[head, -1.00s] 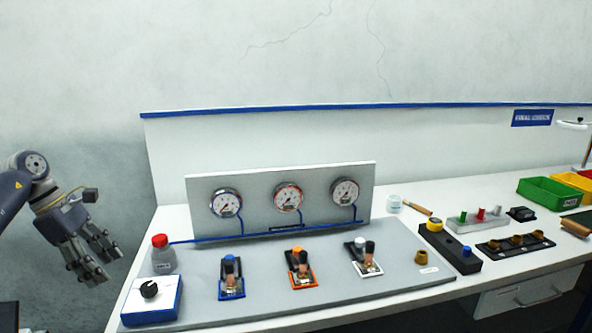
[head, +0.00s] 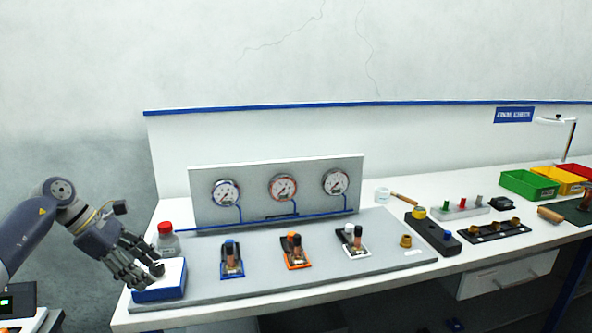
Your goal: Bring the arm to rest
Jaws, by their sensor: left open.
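My left arm comes in from the left, and its gripper (head: 146,277) is open and empty. Its fingers point down and right, in front of the left side of a blue-and-white box (head: 172,280) at the left end of the workbench. The fingers partly cover the box top, where the dark knob is mostly hidden. I cannot tell whether the fingers touch the box. My right gripper is not in view.
A red-capped grey button post (head: 167,241) stands just behind the box. A grey panel with three gauges (head: 283,188) stands behind three small valves (head: 294,250). Coloured bins (head: 528,185) sit at the far right.

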